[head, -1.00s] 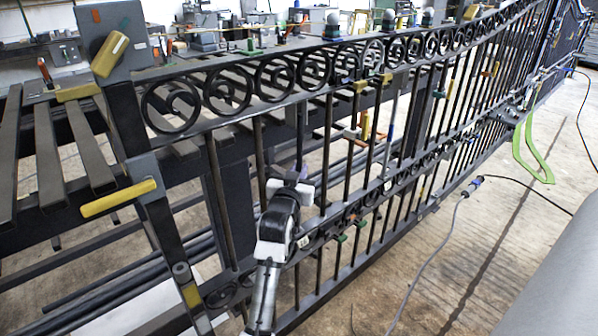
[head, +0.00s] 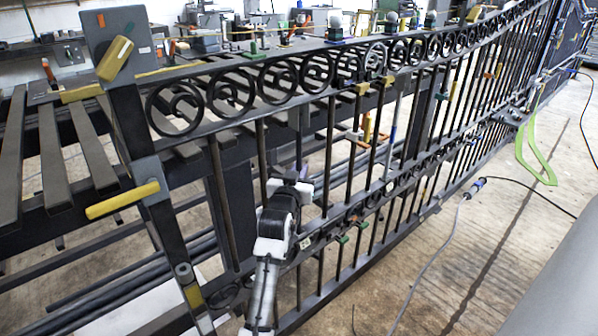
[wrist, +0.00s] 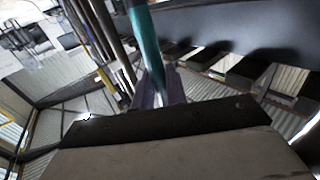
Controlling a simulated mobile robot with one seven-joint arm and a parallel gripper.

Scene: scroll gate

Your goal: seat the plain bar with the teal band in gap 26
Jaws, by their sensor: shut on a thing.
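The bar with the teal band (wrist: 147,42) crosses the top middle of the wrist view, slightly tilted, and runs down between my gripper's fingers (wrist: 158,90). My gripper is shut on it. In the head view my gripper (head: 297,182) is at the near side of the dark scroll gate (head: 232,125), below the top row of scrolls and among the upright bars. My wrist hides part of the bars behind it. The teal band cannot be made out in the head view. I cannot tell which gap is 26, or whether the bar's ends touch the rails.
A yellow-handled clamp (head: 122,200) sits on the left post. Smaller clamps (head: 361,88) sit along the gate. A slatted bench (head: 50,160) stands behind it. A grey cable (head: 435,255) lies on the floor at right. The floor in front is otherwise mostly open.

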